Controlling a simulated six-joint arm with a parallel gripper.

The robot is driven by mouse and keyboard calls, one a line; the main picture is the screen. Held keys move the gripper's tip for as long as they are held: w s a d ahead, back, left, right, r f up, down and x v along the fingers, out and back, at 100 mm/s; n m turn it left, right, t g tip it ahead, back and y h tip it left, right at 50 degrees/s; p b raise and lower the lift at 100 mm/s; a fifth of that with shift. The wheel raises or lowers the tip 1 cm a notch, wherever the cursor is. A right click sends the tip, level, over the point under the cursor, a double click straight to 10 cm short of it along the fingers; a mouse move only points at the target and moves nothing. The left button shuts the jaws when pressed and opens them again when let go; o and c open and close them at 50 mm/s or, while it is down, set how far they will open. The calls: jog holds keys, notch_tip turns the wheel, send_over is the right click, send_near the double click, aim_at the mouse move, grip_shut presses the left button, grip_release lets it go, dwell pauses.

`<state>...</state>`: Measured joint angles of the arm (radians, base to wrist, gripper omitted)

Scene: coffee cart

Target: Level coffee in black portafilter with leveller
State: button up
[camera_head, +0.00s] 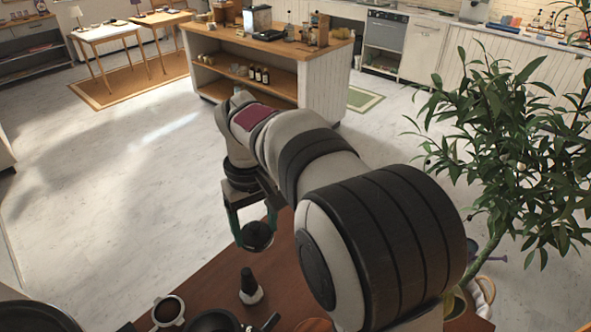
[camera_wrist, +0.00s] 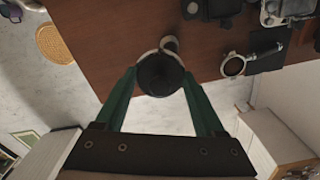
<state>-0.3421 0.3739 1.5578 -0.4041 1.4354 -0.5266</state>
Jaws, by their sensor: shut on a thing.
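My gripper (camera_head: 256,229) is shut on a round black piece, which looks like the leveller (camera_head: 258,238), and holds it in the air near the far table edge. In the wrist view, my green fingers (camera_wrist: 160,80) hold the black leveller (camera_wrist: 160,75) from both sides, with a pale metal rim showing behind it. A portafilter (camera_head: 167,310) with a pale rim and brown coffee inside is at the table's lower left, apart from my gripper.
A black-handled tamper (camera_head: 249,285) with a pale base stands on the brown table (camera_head: 215,277) near the portafilter. A dark round item (camera_head: 214,321) is at the bottom edge, partly cut off. A leafy plant (camera_head: 510,130) stands at the right. Floor lies beyond the table edge.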

jog(key=s+a+f+n, duration=0.1)
jog(key=a+f+n, duration=0.3)
jog(key=a, duration=0.7)
jog(key=n, duration=0.3)
send_over(170, 313)
notch_tip(170, 313, down, 6)
jog(key=shift+f, duration=2.25)
jog(key=shift+f, duration=1)
